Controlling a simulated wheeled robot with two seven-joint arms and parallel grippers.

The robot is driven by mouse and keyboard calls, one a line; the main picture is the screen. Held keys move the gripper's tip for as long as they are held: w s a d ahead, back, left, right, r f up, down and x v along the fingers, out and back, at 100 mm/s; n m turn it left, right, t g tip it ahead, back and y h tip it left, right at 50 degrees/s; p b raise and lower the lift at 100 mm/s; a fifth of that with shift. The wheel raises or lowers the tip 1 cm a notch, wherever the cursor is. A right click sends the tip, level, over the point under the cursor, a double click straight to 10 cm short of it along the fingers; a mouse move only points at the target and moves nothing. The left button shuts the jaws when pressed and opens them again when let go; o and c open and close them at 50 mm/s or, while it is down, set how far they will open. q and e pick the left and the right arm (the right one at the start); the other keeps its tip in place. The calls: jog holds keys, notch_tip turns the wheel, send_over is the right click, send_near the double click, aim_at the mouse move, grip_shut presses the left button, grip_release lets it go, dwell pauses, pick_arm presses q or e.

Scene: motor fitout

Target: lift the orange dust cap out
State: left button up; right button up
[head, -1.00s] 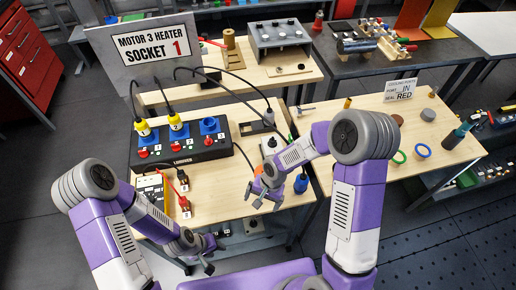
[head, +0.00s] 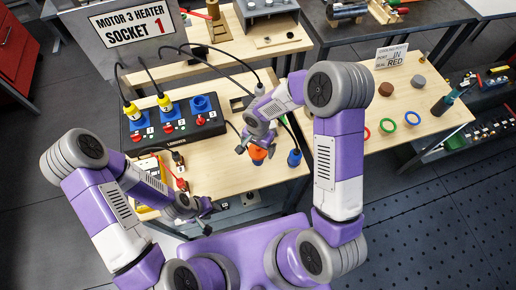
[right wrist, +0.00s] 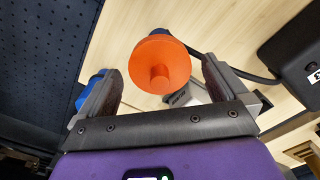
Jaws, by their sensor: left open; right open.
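The orange dust cap (head: 258,154) shows partly under my right gripper in the head view. In the right wrist view it is a round orange disc with a central knob (right wrist: 160,70). My right gripper (head: 255,147) is open, with one finger on each side of the cap in the right wrist view (right wrist: 163,72). I see gaps between cap and fingers. What the cap sits on is mostly hidden. My left gripper (head: 202,213) is open and empty near the front edge of the workbench (head: 222,172).
A blue plug-like part (head: 294,158) stands close to the right of my right gripper. A black socket box (head: 207,128) with blue sockets and yellow plugs lies to the left. Cables arch behind my right arm. Rings (head: 388,125) lie on the right table.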

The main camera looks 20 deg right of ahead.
jog(key=c, duration=0.9)
notch_tip(320, 180, up, 10)
dwell(0.4)
